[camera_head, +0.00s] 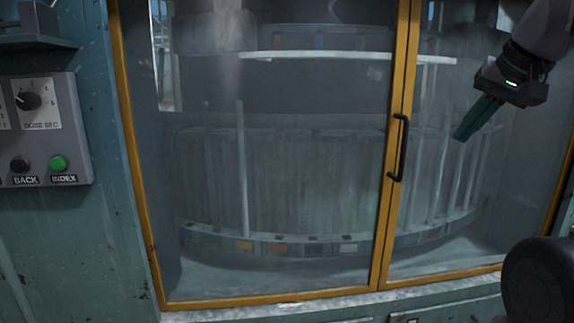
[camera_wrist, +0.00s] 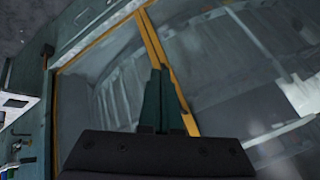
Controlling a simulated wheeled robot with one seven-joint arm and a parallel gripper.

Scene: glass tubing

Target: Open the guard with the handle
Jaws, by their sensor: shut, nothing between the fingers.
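The guard (camera_head: 384,230) is a pair of glass panels in yellow frames, closed, with the frames meeting at an upright seam. Its black bar handle (camera_head: 403,148) stands upright on this seam. My gripper (camera_head: 459,137) is shut and empty, its green fingers pointing down and left in front of the right panel. In the head view it is to the right of the handle and apart from it. In the wrist view my gripper (camera_wrist: 160,72) shows its fingers together against the yellow frame (camera_wrist: 152,38); I cannot make out the handle there.
A control box (camera_head: 40,130) with a dose knob (camera_head: 30,101), a black BACK button (camera_head: 20,164) and a green INDEX button (camera_head: 58,163) is on the wall at left. Behind the glass is a round carousel (camera_head: 300,243). The space before the left panel looks clear.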

